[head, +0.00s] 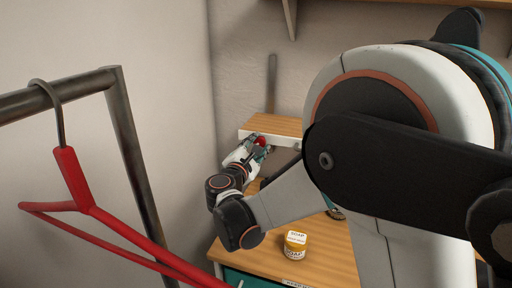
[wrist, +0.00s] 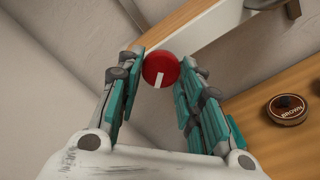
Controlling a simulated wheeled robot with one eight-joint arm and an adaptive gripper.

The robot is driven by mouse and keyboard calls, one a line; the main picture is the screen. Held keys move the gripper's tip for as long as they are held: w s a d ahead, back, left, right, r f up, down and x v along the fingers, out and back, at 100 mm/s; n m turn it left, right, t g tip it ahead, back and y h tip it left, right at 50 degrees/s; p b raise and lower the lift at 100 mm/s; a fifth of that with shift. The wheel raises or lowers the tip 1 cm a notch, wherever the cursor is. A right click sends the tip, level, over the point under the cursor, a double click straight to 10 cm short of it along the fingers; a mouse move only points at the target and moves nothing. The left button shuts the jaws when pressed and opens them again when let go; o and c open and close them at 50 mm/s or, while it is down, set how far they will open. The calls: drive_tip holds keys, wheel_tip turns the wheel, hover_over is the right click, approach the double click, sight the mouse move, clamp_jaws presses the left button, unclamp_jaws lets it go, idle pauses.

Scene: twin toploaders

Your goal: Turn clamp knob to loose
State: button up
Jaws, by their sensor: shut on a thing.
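The red clamp knob (wrist: 161,66) is round with a white pointer mark, which points down and slightly left in the wrist view. It sits at the front edge of a small wooden-topped board with a white front (head: 275,125). The knob also shows as a small red spot in the head view (head: 260,140). My gripper (wrist: 161,60) has its teal-padded fingers on either side of the knob, shut on it. In the head view my gripper (head: 257,151) is at the board's front left, partly hiding the knob.
Below is a wooden counter (head: 330,262) with a yellow-and-white soap jar (head: 295,244). A round brown tin (wrist: 287,109) lies on the counter in the wrist view. A red hanger (head: 85,208) hangs from a metal rail (head: 60,95) at left. Walls close off the corner behind.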

drive_tip(key=n, duration=0.5)
drive_tip(key=shift+n, duration=0.3)
idle(0.4)
drive_tip(key=o, duration=1)
drive_tip(key=shift+o, duration=0.2)
drive_tip(key=shift+s, duration=0.1)
drive_tip(key=v, duration=1.2)
drive_tip(key=shift+f, duration=0.1)
